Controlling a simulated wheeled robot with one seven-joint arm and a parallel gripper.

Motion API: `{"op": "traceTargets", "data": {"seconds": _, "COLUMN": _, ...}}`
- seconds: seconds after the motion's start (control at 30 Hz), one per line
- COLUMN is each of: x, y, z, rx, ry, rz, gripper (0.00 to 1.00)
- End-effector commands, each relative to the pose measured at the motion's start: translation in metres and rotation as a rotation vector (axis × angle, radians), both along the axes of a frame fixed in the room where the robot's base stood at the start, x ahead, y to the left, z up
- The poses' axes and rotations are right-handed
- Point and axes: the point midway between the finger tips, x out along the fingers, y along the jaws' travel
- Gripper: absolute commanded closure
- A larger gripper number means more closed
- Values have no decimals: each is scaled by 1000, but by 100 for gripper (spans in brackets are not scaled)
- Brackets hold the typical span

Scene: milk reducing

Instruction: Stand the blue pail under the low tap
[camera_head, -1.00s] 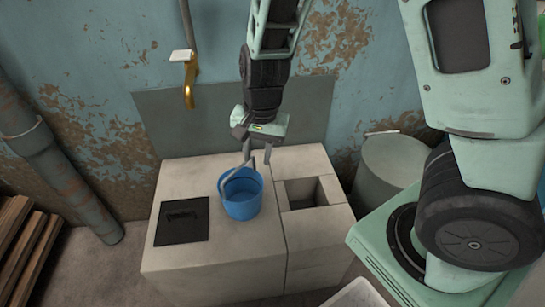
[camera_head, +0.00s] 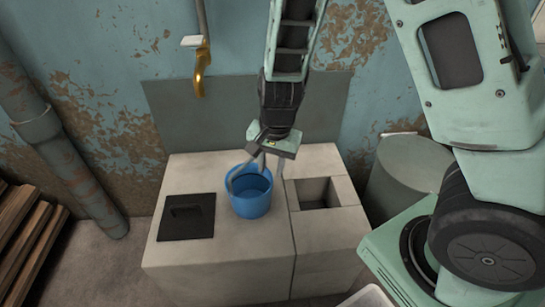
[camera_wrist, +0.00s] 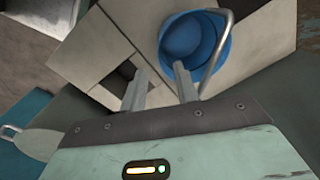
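The blue pail (camera_head: 250,199) stands upright on the pale stone block (camera_head: 220,255), between a dark plate and a square opening. Its grey wire handle is tilted over to one side of the rim and also shows beside the pail (camera_wrist: 186,36) in the wrist view. My gripper (camera_head: 271,168) is pointing down just behind and right of the pail's rim. In the wrist view its two fingers (camera_wrist: 160,92) are apart with nothing between them; the one on the right is close to the handle. A brass tap (camera_head: 202,70) hangs on the wall, behind and left of the pail.
A dark plate with a handle (camera_head: 186,216) lies left of the pail. A square opening (camera_head: 317,193) is sunk in the block to the right. A grey drum (camera_head: 405,180) stands right of the block. Pipe (camera_head: 70,165) and stacked wood (camera_head: 28,240) are at left.

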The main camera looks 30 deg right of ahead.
Motion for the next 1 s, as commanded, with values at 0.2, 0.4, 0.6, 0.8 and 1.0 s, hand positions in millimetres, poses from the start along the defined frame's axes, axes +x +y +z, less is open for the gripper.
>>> {"op": "traceTargets", "data": {"seconds": 0.2, "x": 3, "y": 2, "z": -48, "rx": 0, "ry": 3, "rz": 0, "gripper": 69}}
{"op": "traceTargets", "data": {"seconds": 0.4, "x": 5, "y": 5, "z": -83, "rx": 1, "ry": 1, "rz": -1, "gripper": 69}}
{"op": "traceTargets", "data": {"seconds": 0.6, "x": 6, "y": 7, "z": -104, "rx": 1, "ry": 1, "rz": 1, "gripper": 69}}
{"op": "traceTargets", "data": {"seconds": 0.8, "x": 7, "y": 7, "z": -111, "rx": 0, "ry": 0, "rz": 1, "gripper": 69}}
{"op": "traceTargets", "data": {"seconds": 1.0, "x": 7, "y": 7, "z": -110, "rx": 1, "ry": -1, "rz": 1, "gripper": 69}}
